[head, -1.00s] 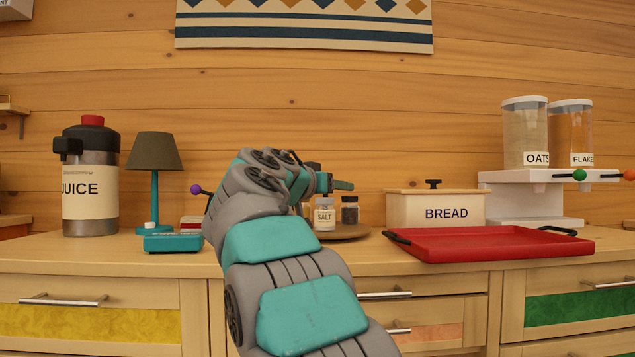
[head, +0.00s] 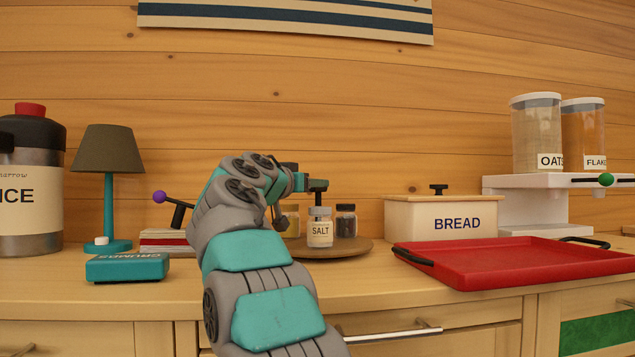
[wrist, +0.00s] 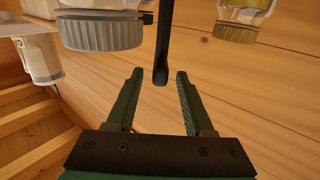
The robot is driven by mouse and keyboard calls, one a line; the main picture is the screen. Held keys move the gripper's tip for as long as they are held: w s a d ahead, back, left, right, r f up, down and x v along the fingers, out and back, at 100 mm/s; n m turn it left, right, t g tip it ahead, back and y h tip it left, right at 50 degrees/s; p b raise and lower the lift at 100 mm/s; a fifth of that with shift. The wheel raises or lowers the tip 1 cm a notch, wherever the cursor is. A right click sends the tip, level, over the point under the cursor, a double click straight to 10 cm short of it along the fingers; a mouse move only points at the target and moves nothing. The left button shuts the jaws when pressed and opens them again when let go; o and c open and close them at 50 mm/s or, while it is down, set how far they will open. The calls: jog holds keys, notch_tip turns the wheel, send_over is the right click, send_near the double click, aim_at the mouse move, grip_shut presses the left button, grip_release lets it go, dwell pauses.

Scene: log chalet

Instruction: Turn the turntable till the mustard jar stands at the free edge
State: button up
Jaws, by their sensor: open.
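The round brown turntable (head: 352,247) stands on the counter. On it are a white-lidded jar labelled SALT (head: 320,232) in front and a dark-filled jar (head: 346,222) to its right. A yellowish jar (head: 292,222), perhaps the mustard, is behind my arm at left; its label is hidden. My gripper (head: 320,185) is above the jars, open. In the wrist view my gripper (wrist: 160,72) has its fingers apart, with the end of a black rod (wrist: 161,55) between them, apparently not gripped. A grey-lidded jar (wrist: 102,32) and a yellowish-lidded jar (wrist: 238,30) flank the rod.
A red tray (head: 510,262) and a BREAD box (head: 428,218) stand to the right. At left are a teal CRUMBS box (head: 127,267), a lamp (head: 108,160), and a red-and-white stack (head: 165,241) near a purple-knobbed lever (head: 160,197). The wall is close behind.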

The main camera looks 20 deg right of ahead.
jog(key=shift+p+x, duration=0.4)
jog(key=shift+x, duration=1.4)
grip_shut()
